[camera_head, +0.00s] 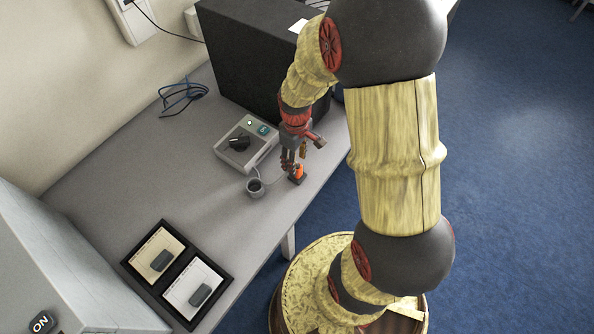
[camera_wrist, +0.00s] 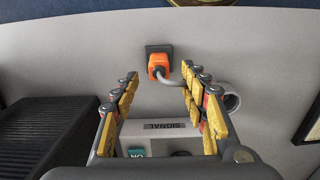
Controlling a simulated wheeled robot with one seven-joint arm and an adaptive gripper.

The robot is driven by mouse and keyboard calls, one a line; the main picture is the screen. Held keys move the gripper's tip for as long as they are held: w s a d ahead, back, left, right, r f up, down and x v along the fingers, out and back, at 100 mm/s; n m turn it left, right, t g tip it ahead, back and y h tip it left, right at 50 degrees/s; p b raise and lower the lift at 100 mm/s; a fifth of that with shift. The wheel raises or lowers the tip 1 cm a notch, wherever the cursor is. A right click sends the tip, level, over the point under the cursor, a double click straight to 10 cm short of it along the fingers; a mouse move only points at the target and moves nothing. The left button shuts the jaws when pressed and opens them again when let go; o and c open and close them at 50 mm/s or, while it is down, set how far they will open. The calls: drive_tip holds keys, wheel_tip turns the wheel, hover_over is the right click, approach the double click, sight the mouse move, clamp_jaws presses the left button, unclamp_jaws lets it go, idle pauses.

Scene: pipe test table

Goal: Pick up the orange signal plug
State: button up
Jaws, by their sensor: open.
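The orange signal plug (camera_wrist: 158,66) sits at a small dark socket block (camera_wrist: 158,49) on the grey table, with a grey cable running from it. In the head view the plug (camera_head: 299,170) is a small orange spot just beside my gripper's fingers. My gripper (camera_head: 291,166) is above the table close to the plug. In the wrist view my gripper (camera_wrist: 160,92) is open and empty, its yellow-padded fingers spread left and right. The plug shows between and beyond the fingertips. I cannot tell how deep the plug sits in the block.
A grey signal box (camera_head: 246,145) with a black knob stands behind the gripper. A small grey cup-like ring (camera_head: 255,187) is left of the plug. A large black case (camera_head: 245,60) stands at the back. A two-part black tray (camera_head: 178,270) lies nearer.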

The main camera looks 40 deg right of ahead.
wheel_tip(320, 180, down, 6)
drive_tip(key=b, duration=0.3)
drive_tip(key=shift+w+r, duration=0.15)
drive_tip(key=shift+c, duration=1.3)
clamp_jaws()
